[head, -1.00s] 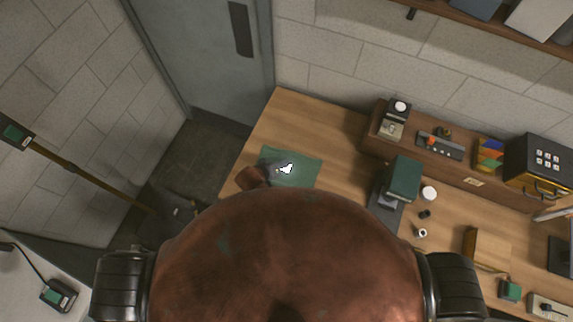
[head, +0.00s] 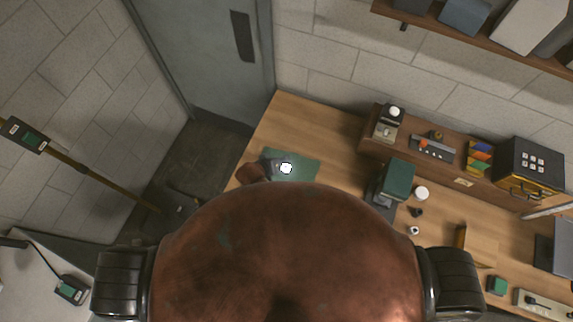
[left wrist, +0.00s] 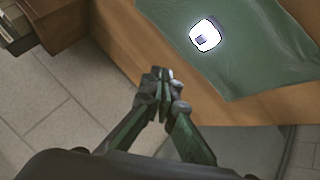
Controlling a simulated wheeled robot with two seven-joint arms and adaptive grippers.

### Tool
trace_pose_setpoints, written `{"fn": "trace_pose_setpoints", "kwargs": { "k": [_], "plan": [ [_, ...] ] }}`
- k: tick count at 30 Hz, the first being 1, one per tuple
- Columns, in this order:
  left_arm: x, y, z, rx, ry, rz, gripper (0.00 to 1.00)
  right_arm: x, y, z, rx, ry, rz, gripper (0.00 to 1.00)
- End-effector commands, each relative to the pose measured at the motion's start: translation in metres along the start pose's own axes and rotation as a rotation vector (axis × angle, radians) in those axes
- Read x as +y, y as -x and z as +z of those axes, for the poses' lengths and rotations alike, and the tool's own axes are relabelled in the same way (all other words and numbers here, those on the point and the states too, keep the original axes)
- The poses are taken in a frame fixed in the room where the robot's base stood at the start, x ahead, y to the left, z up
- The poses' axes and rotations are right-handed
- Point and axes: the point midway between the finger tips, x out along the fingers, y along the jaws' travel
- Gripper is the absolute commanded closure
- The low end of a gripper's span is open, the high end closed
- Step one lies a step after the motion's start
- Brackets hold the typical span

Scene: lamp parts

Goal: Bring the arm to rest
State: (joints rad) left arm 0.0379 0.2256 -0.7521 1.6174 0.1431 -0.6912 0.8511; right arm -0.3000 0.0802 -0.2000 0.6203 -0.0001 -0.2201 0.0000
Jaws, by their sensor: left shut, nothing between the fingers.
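My left gripper (left wrist: 157,88) shows in the left wrist view with its fingers together and nothing between them. In that view its tips lie over the wooden table's side, apart from the green mat (left wrist: 240,75). A glowing white lamp part (left wrist: 205,35) lies on the mat. In the head view the green mat (head: 308,168) is at the table's left end, with the bright part (head: 286,168) on it. A small grey and brown shape, probably my left arm's end, is just left of the glow; its fingers are too small to make out. My right gripper is not seen.
A dark green block-like device (head: 397,180) stands right of the mat. A wooden rack (head: 375,145) with small parts runs along the wall, with a black keypad box (head: 530,165) at its right. The tabletop (head: 310,120) behind the mat is clear.

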Motion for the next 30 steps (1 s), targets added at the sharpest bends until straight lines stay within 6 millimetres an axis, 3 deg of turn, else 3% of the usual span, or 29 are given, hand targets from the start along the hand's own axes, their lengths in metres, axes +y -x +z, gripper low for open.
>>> {"fn": "trace_pose_setpoints", "kwargs": {
  "k": [13, 17, 20, 27, 30],
  "plan": [
    [-0.001, -0.001, 0.001, 0.0, 0.0, 0.0, 1.0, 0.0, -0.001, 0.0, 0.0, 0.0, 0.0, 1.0],
    [-0.008, 0.012, 0.0, 0.0, -0.005, -0.021, 1.0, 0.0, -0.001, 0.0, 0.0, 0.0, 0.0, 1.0],
    [-0.029, 0.046, -0.002, -0.002, -0.023, -0.078, 1.0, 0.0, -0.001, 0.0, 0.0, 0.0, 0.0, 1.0],
    [-0.125, 0.183, 0.009, -0.067, -0.107, -0.315, 1.0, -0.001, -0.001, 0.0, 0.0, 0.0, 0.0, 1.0],
    [-0.152, 0.228, 0.02, -0.106, -0.133, -0.386, 1.0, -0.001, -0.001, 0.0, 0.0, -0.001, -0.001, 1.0]
  ]
}}
